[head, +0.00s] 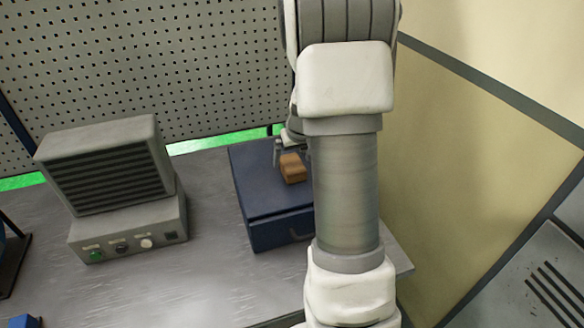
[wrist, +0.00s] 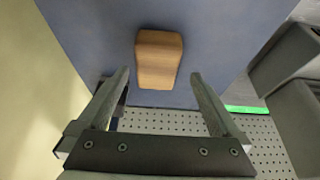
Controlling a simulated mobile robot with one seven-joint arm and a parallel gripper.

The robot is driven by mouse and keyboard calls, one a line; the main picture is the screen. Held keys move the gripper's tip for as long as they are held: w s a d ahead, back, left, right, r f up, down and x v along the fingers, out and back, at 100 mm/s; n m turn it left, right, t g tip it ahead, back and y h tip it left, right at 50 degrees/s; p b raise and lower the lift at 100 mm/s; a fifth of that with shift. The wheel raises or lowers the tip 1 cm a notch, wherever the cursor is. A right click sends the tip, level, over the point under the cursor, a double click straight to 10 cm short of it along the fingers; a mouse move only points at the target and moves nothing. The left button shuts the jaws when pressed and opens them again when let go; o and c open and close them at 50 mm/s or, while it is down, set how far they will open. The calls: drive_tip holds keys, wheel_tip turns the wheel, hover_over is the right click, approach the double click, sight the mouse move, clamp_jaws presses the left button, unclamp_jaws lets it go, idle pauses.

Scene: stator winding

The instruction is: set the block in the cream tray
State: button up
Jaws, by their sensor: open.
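The block (head: 292,169) is orange-brown wood and lies on top of a dark blue box (head: 262,204) on the bench. In the wrist view the block (wrist: 158,58) lies on the blue surface, ahead of and between the lines of the two fingers. My gripper (wrist: 160,76) is open with nothing between its fingers. In the head view my gripper (head: 281,146) is at the far side of the block, partly hidden by my arm. I cannot tell its height above the box. No cream tray shows in either view.
A grey louvred unit (head: 110,168) on a base with buttons stands left on the metal bench (head: 185,285). A perforated panel (head: 200,70) rises behind. A blue object (head: 25,321) shows at the lower left edge. The bench between unit and box is clear.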

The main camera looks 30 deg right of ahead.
sight(292, 163)
drive_tip(key=shift+d+p+x, duration=0.1)
drive_tip(key=shift+p+x, duration=0.1)
drive_tip(key=shift+x, duration=1.05)
drive_tip(key=shift+d+p+x, duration=0.15)
drive_tip(key=shift+p+x, duration=0.05)
drive_tip(key=shift+x, duration=1.05)
drive_tip(key=shift+w+r, duration=0.1)
drive_tip(key=shift+w, duration=0.05)
drive_tip(key=shift+c, duration=0.3)
clamp_jaws()
